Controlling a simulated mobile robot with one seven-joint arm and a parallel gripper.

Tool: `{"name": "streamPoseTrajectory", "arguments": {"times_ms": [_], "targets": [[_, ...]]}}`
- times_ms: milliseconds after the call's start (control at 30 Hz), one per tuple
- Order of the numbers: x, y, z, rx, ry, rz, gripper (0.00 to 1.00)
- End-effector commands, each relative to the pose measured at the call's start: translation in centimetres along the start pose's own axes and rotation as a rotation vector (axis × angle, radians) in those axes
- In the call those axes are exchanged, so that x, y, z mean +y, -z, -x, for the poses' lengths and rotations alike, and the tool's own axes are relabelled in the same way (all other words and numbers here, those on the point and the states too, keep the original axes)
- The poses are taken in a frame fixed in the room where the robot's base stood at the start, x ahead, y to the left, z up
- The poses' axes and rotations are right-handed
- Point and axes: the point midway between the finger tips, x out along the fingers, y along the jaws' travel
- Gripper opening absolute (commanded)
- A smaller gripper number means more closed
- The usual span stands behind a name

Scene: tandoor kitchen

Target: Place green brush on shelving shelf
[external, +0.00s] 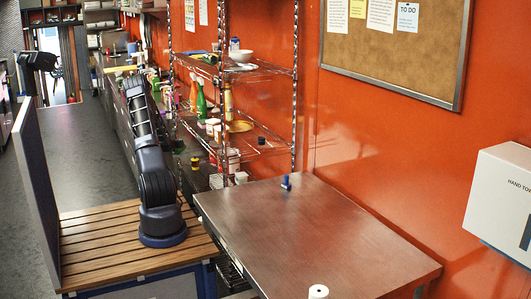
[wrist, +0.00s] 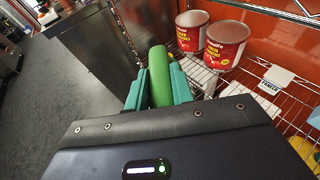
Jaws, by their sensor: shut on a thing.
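My gripper (wrist: 159,75) is shut on the green brush (wrist: 158,60) in the wrist view. Only a smooth, rounded green length of it shows between the teal fingers; I cannot make out its bristles. A wire shelf (wrist: 208,82) of the shelving lies just beyond and to the right of the fingers. In the external view the metal shelving (external: 265,72) stands against the orange wall, right of my arm. My gripper and the brush cannot be clearly made out there.
Two red cans (wrist: 226,46) (wrist: 191,32) stand on the wire shelf, with a white label holder (wrist: 278,76) to their right. A dark metal cabinet side (wrist: 95,42) is left of the brush. A steel table (external: 320,235) stands in front of the shelving.

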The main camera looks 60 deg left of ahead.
Motion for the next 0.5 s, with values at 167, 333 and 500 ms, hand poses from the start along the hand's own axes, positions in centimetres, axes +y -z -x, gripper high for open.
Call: {"name": "streamPoseTrajectory", "arguments": {"times_ms": [167, 333, 500], "targets": [[-0.5, 1.4, -0.5, 0.000, 0.022, 0.000, 0.00], [-1.4, 2.8, -1.0, 0.000, 0.050, -0.008, 0.00], [-2.3, 4.1, -1.5, 0.000, 0.085, -0.019, 0.00]]}}
